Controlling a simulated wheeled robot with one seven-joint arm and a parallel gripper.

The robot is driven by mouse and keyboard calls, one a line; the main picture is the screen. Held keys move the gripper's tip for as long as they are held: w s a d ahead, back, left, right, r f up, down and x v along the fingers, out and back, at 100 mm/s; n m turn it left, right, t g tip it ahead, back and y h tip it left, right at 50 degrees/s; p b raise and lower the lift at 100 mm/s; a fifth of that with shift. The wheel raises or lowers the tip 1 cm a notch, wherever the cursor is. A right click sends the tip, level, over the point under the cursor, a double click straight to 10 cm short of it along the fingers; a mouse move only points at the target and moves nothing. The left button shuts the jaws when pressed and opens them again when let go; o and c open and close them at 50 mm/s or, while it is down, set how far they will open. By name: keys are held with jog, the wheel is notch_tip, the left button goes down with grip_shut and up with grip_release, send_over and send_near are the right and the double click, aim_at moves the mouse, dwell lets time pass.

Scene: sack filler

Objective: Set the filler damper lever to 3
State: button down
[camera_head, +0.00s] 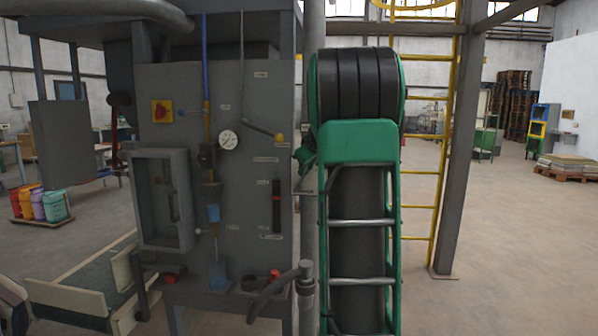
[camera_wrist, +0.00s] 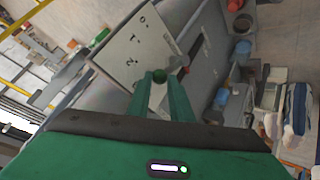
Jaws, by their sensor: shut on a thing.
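In the wrist view, the two green fingers of my gripper (camera_wrist: 163,82) are shut on a dark green ball knob (camera_wrist: 159,75). I take it to be the damper lever's knob; its shaft is mostly hidden. A pale scale plate (camera_wrist: 122,50) with a column of dark marks lies just beyond the fingertips; I cannot read surely which mark the lever is at. In the head view, the filler's grey panel (camera_head: 200,95) stands left of my green arm. The gripped knob and the fingertips are hidden there behind my arm.
A yellow ladder (camera_head: 432,150) and a grey post (camera_head: 459,140) stand right. Open floor lies beyond.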

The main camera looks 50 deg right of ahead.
jog(key=shift+d, duration=0.1)
jog(key=c, duration=1.9)
grip_release()
jog(key=shift+o, duration=0.2)
jog(key=v, duration=1)
jog(key=shift+a+r, duration=0.2)
jog(key=shift+r, duration=0.05)
jog(key=shift+s, duration=0.15)
